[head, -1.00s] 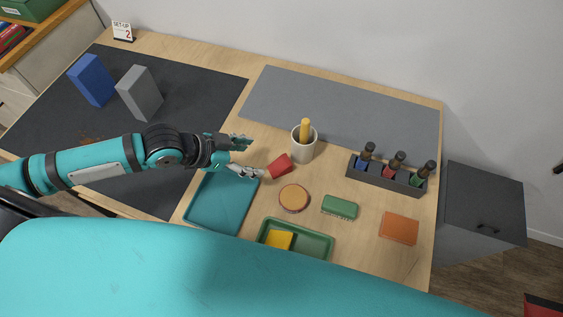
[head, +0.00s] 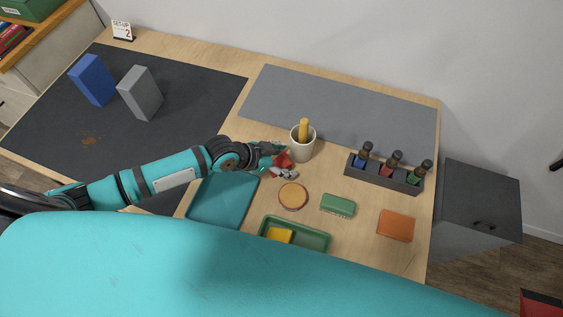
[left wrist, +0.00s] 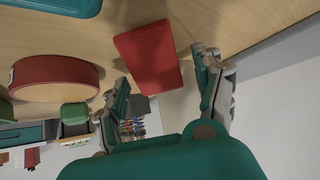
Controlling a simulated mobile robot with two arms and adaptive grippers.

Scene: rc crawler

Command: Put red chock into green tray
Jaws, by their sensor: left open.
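The red chock (head: 283,160) lies on the wooden table just in front of the cream cup. It also shows in the left wrist view (left wrist: 149,57), between the fingers. My left gripper (head: 280,162) is open around the chock, with one finger on each side; I cannot tell whether they touch it. In the left wrist view the open fingers (left wrist: 163,88) stand apart. The green tray (head: 316,238) is near the table's front edge, with a yellow block (head: 279,236) in its left part. The right gripper is not in view.
The cream cup (head: 302,146) with a yellow stick stands close behind the gripper. A round orange-topped tin (head: 293,196), a green brush-like block (head: 338,206) and a teal tray (head: 222,200) are nearby. A dark bottle rack (head: 383,176) and an orange block (head: 396,225) are farther right.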

